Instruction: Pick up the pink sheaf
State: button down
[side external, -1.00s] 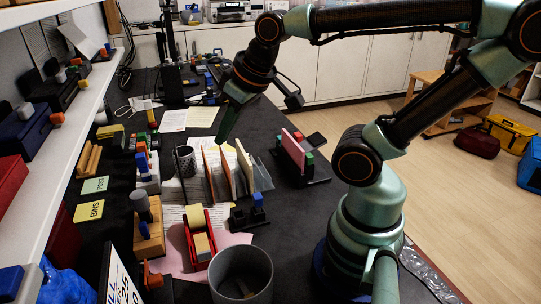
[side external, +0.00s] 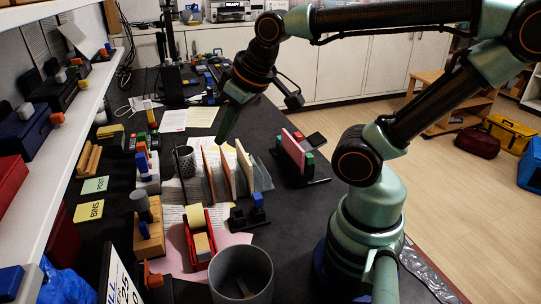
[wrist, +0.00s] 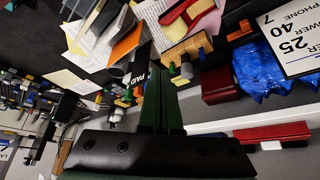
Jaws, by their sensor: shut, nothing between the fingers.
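The pink sheaf (side external: 293,149) stands upright as a thin slab in a dark holder with small coloured blocks, on the right part of the black desk in the side view. I cannot make it out in the wrist view. My gripper (side external: 223,139) points down above the desk, left of the pink sheaf and clearly apart from it, near the upright orange and cream panels. Its green fingers (wrist: 162,100) are together in the wrist view, with nothing between them.
Upright orange and cream panels (side external: 244,165) stand between my gripper and the desk front. A mesh cup (side external: 185,162), a red tape dispenser (side external: 201,240), a dark bin (side external: 241,275) and a flat pink sheet (side external: 232,240) are nearby. A white shelf (side external: 75,125) runs along the left.

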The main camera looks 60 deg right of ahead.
jog(key=c, duration=0.9)
grip_release()
jog(key=shift+o, duration=0.2)
jog(key=m+g, duration=0.6)
jog(key=m, duration=0.3)
send_over(292, 139)
notch_tip(292, 139, down, 6)
jog(key=shift+f, duration=0.1)
notch_tip(292, 139, down, 11)
jog(key=shift+s+f, duration=0.1)
jog(key=shift+f, duration=0.1)
jog(key=shift+f, duration=0.15)
grip_shut()
